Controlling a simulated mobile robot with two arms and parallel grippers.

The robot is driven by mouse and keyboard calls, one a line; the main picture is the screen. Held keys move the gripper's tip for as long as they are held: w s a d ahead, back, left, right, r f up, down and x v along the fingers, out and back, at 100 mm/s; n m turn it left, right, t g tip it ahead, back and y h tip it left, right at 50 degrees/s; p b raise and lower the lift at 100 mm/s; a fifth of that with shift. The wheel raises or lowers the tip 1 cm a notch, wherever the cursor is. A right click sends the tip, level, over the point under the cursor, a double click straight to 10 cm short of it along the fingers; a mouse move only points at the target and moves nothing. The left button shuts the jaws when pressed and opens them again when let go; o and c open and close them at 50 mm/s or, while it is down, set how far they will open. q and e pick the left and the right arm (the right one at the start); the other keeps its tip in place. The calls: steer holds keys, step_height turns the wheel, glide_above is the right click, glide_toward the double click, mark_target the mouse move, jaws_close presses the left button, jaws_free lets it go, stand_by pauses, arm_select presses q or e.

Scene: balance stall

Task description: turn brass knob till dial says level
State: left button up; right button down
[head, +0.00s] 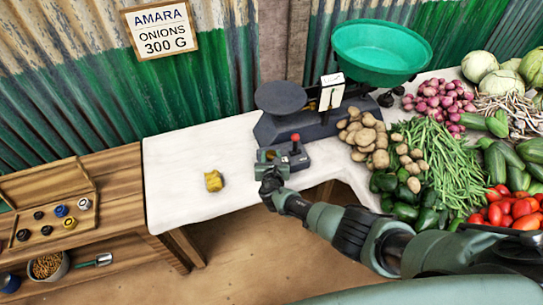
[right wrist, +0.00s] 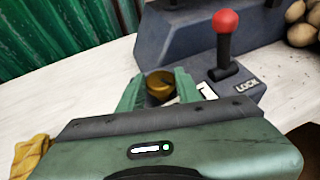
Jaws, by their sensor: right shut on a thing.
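The brass knob (right wrist: 160,83) shows in the right wrist view on the low front part of the dark scale. My right gripper (right wrist: 160,90) is shut on it, one green finger on each side. In the head view my right gripper (head: 270,157) is at the scale's front, and the fingers largely hide the knob. The scale (head: 320,120) has a flat dark plate (head: 281,97) at left and a green pan (head: 379,50) at right. The white dial face (head: 331,92) stands between them; its reading is too small to tell. My left gripper is not in view.
A red-topped lever (right wrist: 226,45) marked LOCK stands upright just right of the knob. A crumpled yellow cloth (head: 214,181) lies left on the white table (head: 185,155). Potatoes (head: 365,135) and green beans (head: 440,150) crowd the right. A wooden weight box (head: 55,215) sits at lower left.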

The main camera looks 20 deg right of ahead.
stand_by(0.5)
steer(key=c, duration=1)
jaws_free()
steer(key=shift+s+a+r, duration=0.1)
steer(key=shift+s+r, duration=0.1)
steer(key=shift+s, duration=0.05)
steer(key=p+v, duration=0.3)
steer(key=v, duration=0.4)
steer(key=shift+a, duration=0.1)
steer(key=shift+s+f, duration=0.1)
steer(key=shift+f, duration=0.05)
